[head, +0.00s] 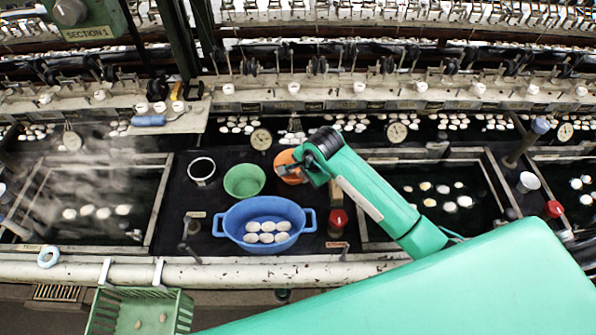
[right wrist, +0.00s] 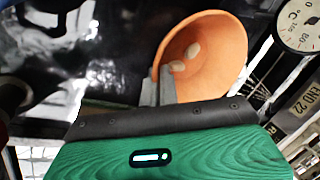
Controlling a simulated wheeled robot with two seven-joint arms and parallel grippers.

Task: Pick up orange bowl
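The orange bowl (head: 291,166) is on the dark work surface to the right of the green bowl, partly hidden by my right gripper (head: 306,168) in the head view. In the right wrist view the orange bowl (right wrist: 212,52) shows its inside, with two pale cocoons (right wrist: 185,59) in it. The fingers of my right gripper (right wrist: 158,90) are close together with the bowl's near rim between them. Whether the bowl's base touches the surface is hidden. My left gripper is not in view.
A green bowl (head: 245,180), a white cup (head: 202,170) and a blue basin (head: 231,221) holding several cocoons stand nearby. A red knob (head: 337,218) is at the right. A round dial (head: 261,139) is close behind the orange bowl. Water basins lie on both sides.

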